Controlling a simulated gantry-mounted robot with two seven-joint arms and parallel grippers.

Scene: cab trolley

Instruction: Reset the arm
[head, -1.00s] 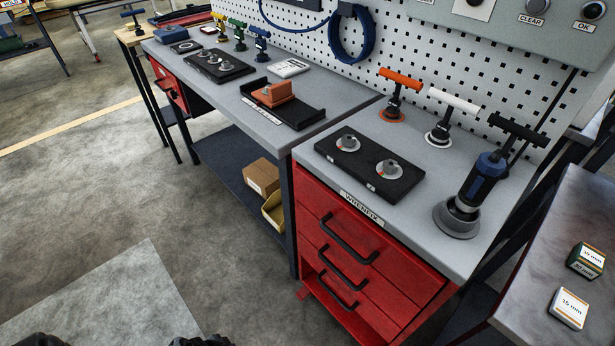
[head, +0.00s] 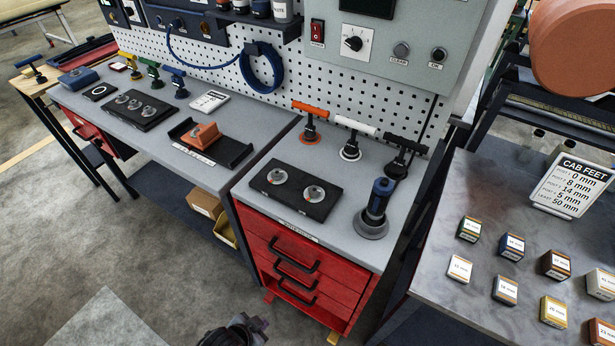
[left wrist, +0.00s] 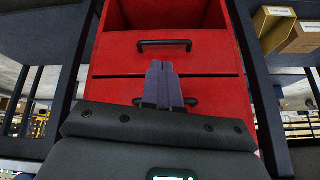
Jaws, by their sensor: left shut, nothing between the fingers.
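My left gripper (head: 260,324) is at the bottom edge of the head view, low in front of the red drawer cabinet (head: 340,292). In the left wrist view its two slim fingers (left wrist: 163,82) are together and empty. They point at the red cabinet front (left wrist: 215,68), overlapping a lower black handle, which they partly hide. Another black handle (left wrist: 164,44) shows just above the fingertips. I cannot tell any contact with the cabinet. My right gripper is not in view.
The grey workbench (head: 225,178) carries a black two-knob plate (head: 296,188), T-handled tools and a blue tool (head: 377,205). At the right, a table (head: 440,265) holds labelled blocks and a CAB FEET sign (head: 570,187). The floor (head: 150,240) at left is open.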

